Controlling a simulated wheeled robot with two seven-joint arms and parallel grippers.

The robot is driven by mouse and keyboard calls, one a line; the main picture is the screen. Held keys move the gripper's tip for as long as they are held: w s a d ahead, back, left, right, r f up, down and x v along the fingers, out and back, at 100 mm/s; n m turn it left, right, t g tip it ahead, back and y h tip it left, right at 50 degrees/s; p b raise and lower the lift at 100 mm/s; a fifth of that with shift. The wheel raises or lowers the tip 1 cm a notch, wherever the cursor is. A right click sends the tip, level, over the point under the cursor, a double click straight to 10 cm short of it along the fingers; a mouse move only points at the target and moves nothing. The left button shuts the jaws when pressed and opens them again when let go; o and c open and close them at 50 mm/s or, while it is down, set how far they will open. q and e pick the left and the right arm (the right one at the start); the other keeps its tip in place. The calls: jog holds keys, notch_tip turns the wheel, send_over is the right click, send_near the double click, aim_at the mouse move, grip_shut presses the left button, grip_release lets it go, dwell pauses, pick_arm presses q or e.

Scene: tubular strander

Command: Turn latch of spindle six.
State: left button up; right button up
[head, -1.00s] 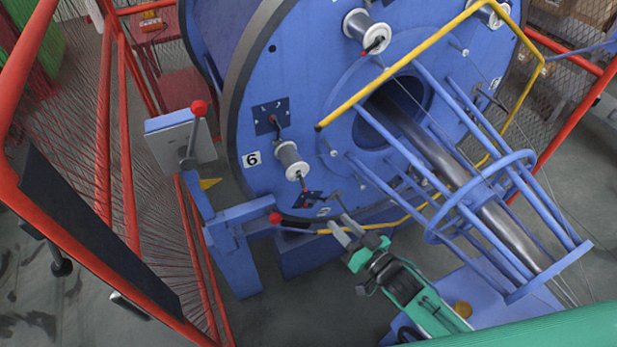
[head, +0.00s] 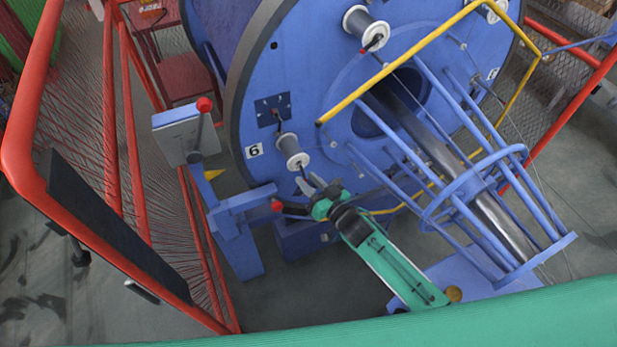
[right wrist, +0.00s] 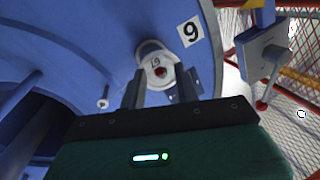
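The white spool (head: 291,148) of spindle six sits on the blue drum face, by the "6" label (head: 254,150). A dark plate with a red-tipped part (head: 272,112) is just above it. My right gripper (head: 312,182) is just below the spool, its fingers apart and pointing at the drum. In the right wrist view the spool's round end (right wrist: 158,70) with a red-tipped piece at its centre shows between and beyond the open fingers (right wrist: 160,92). I see no contact; the lower bracket is mostly hidden by the gripper. My left gripper is not in view.
A red-knobbed lever (head: 203,106) stands on a grey box at the left. A second red-tipped handle (head: 278,206) is close left of my right gripper. A yellow bar (head: 400,60) and blue cage rods (head: 470,200) are to the right. Red mesh fencing (head: 120,150) closes the left side.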

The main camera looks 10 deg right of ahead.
jog(key=shift+w+a, duration=0.2)
jog(key=shift+w, duration=0.05)
jog(key=shift+c, duration=0.4)
grip_shut()
jog(key=t+y+b, duration=0.1)
jog(key=b, duration=0.4)
jog(key=w+f+n+t+y+b, duration=0.1)
jog(key=b, duration=0.4)
jog(key=f+t+y+b, duration=0.1)
jog(key=t+b, duration=0.1)
jog(key=b, duration=0.3)
jog(key=shift+w+a+f+n, duration=0.15)
jog(key=shift+w+a+n, duration=0.05)
jog(key=shift+n, duration=0.1)
jog(key=shift+y+b, duration=0.3)
jog(key=shift+b, duration=0.3)
jog(key=shift+r, duration=0.2)
